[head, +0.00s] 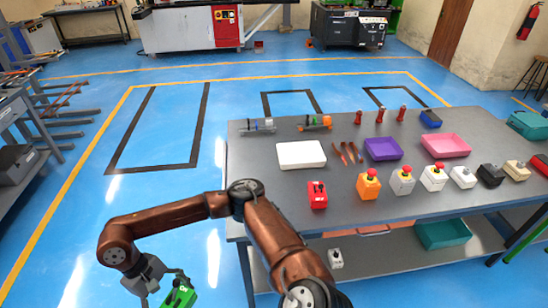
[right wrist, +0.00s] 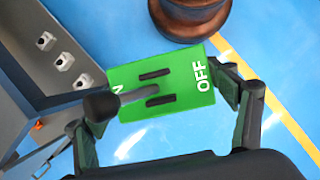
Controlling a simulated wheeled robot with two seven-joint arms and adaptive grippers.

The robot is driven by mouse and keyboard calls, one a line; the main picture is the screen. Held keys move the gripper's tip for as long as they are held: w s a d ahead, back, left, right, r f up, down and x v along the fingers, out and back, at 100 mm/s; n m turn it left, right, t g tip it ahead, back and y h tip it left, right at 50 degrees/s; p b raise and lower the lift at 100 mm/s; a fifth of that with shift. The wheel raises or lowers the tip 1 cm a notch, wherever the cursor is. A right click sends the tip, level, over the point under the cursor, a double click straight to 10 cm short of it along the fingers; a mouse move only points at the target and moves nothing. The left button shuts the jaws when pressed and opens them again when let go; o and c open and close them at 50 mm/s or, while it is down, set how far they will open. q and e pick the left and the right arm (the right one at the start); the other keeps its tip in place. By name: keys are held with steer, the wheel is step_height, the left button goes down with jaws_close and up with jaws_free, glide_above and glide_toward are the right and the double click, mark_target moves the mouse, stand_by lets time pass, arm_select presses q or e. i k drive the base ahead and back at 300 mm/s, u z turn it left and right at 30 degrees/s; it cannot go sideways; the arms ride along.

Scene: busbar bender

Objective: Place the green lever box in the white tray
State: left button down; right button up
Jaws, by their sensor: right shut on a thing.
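The green lever box (right wrist: 190,75) is in my right gripper (right wrist: 165,95), between its two fingers. Its face shows a grey lever, two dark slots and the word OFF. In the head view the box (head: 179,294) is at the bottom edge, partly cut off, held in the air left of the table. The white tray (head: 301,155) lies at the left part of the grey table top, looks empty, and is up and to the right of my right gripper. My left gripper is not in view.
The grey table (head: 260,200) holds a red lever box (head: 317,195), an orange button box (head: 368,185), a purple tray (head: 383,149), a pink tray (head: 445,145) and several other boxes. Screwdriver-like tools (head: 347,153) lie right of the white tray.

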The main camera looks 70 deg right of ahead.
mark_target(293, 159)
steer(key=z, duration=0.25)
steer(key=i, duration=1.85)
steer(key=z, duration=1.1)
steer(key=i, duration=1)
steer(key=z, duration=1.05)
